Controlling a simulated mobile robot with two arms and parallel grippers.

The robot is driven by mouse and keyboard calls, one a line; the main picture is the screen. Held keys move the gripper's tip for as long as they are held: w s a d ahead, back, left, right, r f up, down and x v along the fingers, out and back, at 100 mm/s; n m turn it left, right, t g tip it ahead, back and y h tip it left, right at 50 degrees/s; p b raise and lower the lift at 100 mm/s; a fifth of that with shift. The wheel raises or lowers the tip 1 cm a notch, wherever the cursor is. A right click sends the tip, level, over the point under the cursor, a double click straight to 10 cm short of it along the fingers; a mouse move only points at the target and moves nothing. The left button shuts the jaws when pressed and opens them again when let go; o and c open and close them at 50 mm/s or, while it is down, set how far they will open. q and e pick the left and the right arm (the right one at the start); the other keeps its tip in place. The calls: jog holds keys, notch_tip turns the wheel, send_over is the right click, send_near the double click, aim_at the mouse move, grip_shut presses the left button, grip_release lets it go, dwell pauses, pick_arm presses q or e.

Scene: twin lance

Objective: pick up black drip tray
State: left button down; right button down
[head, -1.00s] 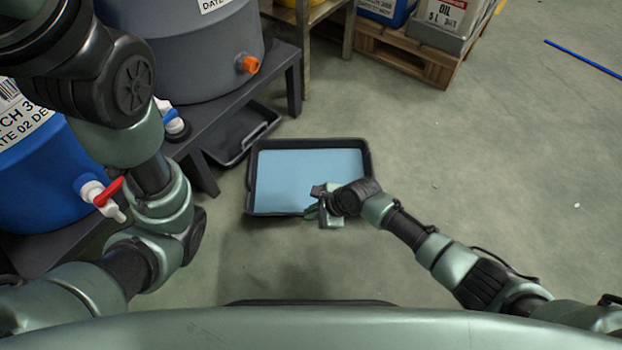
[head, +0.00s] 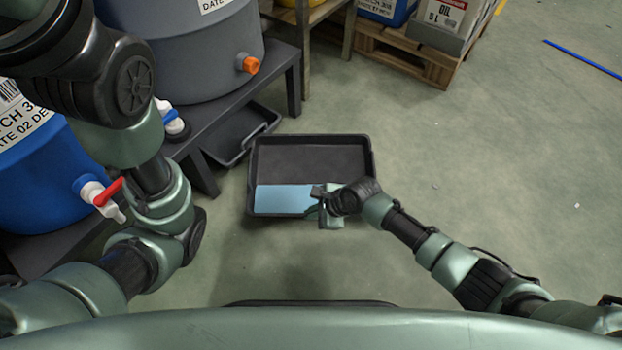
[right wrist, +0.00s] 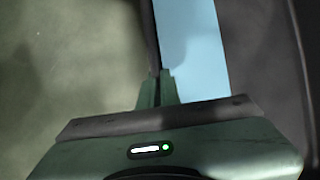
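The black drip tray (head: 311,158) is in the middle of the head view, a shallow rectangular tray with light blue liquid (head: 285,199) in it. The liquid lies along the near side; the far part of the floor is bare, so the tray looks tilted towards me. My right gripper (head: 322,205) is at the near rim, right of its middle. In the right wrist view its fingers (right wrist: 157,88) are shut on the tray wall (right wrist: 151,38), with the liquid (right wrist: 192,50) to the right. My left arm shows at the left, but its gripper is outside the view.
A second dark tray (head: 238,136) lies beside a dark bench (head: 230,98) at the left. A grey drum (head: 190,55) and a blue drum (head: 40,185) with taps stand there. A wooden pallet (head: 405,58) is at the back.

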jog(key=shift+w, duration=0.1)
dwell(0.3)
jog(key=shift+a+r, duration=0.1)
jog(key=shift+r, duration=0.05)
jog(key=shift+r+p, duration=0.2)
jog(key=shift+p, duration=0.1)
